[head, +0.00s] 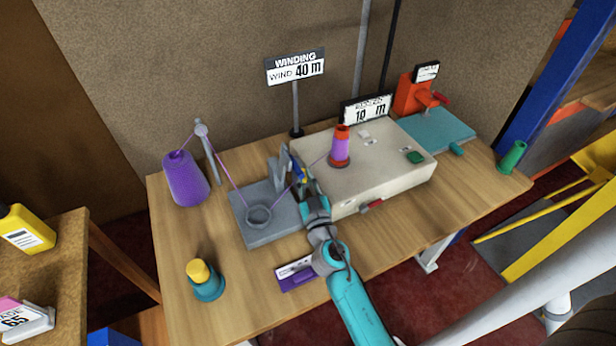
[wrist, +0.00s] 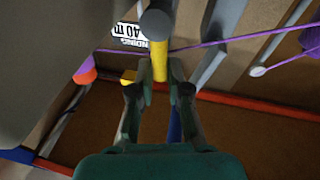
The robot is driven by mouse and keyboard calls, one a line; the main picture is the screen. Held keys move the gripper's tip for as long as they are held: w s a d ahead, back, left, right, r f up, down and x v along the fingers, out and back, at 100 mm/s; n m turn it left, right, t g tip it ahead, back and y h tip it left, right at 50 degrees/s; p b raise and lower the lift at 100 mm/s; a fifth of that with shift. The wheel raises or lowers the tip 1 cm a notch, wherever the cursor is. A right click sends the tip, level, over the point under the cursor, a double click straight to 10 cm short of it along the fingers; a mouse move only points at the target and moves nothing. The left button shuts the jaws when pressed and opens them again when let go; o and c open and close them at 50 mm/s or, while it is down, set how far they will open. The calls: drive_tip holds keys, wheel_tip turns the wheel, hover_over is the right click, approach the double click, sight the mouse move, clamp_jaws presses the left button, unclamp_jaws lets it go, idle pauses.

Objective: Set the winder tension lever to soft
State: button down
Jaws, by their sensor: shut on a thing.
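The winder (head: 395,180) is a cream box with a part-purple, part-orange cone (head: 341,150) on top. Beside its left end stands a grey tension unit (head: 262,229) with purple yarn running through it. My gripper (head: 303,183) is at the upright part of this unit, by the box's left end. In the wrist view, my gripper (wrist: 160,72) is shut on a yellow lever (wrist: 159,62), which seems to be the tension lever. A dark grey rounded part (wrist: 156,22) shows at its upper end. Its setting and any soft marking cannot be read.
A purple yarn cone (head: 184,181) and a thread post (head: 206,150) stand left. A teal pot with a yellow top (head: 204,279) and a purple-edged card (head: 296,272) lie toward the front. A red handle (head: 372,206) sticks out of the winder's front. Signs stand behind.

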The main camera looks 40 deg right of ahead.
drive_tip(key=shift+a+n, duration=0.2)
drive_tip(key=shift+n, duration=0.4)
drive_tip(key=shift+f, duration=0.1)
drive_tip(key=c, duration=1.1)
unclamp_jaws()
drive_tip(key=shift+c, duration=0.2)
